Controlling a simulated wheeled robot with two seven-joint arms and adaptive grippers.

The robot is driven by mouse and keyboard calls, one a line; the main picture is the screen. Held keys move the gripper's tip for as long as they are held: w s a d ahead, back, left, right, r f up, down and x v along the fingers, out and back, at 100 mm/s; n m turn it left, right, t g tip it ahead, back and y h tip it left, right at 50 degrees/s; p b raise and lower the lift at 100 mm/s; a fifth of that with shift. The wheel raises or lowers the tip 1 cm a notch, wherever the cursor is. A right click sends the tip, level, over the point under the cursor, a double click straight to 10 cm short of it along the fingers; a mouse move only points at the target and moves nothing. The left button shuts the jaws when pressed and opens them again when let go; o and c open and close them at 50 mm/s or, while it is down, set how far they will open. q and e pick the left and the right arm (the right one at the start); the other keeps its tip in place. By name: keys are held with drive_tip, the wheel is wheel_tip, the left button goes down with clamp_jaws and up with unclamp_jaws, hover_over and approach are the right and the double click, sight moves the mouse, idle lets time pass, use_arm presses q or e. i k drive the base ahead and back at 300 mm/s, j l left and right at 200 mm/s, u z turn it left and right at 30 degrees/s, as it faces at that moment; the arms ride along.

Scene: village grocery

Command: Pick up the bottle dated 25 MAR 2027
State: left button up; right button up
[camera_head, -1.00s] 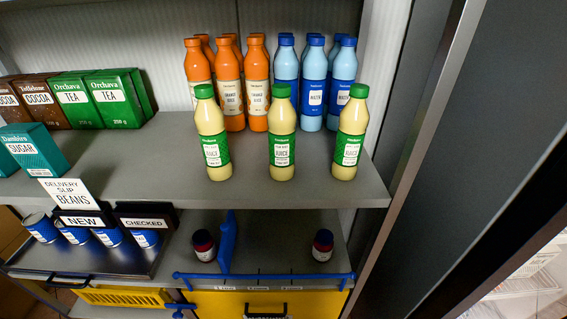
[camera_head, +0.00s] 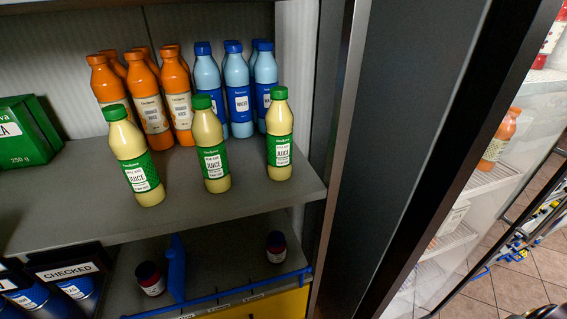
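Three pale yellow juice bottles with green caps and green labels stand upright along the front of the grey shelf. They are the left bottle (camera_head: 134,158), the middle bottle (camera_head: 210,146) and the right bottle (camera_head: 279,136). The small print on their labels is too small to read, so I cannot tell which one bears 25 MAR 2027. Neither of my grippers can be made out in the view.
Orange juice bottles (camera_head: 148,100) and blue water bottles (camera_head: 238,92) stand behind them. Green tea boxes (camera_head: 24,135) are at left. Two dark jars (camera_head: 150,278) (camera_head: 276,246) and a blue divider (camera_head: 176,268) are on the lower shelf. A dark upright panel (camera_head: 395,140) borders the shelf at right.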

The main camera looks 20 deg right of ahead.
sight(128, 144)
drive_tip(key=k+l, duration=0.15)
drive_tip(key=l, duration=0.25)
drive_tip(key=k+l+u, duration=0.1)
drive_tip(key=l, duration=0.35)
drive_tip(key=k+l, duration=0.15)
drive_tip(key=l, duration=0.25)
drive_tip(key=k+l, duration=0.15)
drive_tip(key=l, duration=0.25)
drive_tip(key=u, duration=0.05)
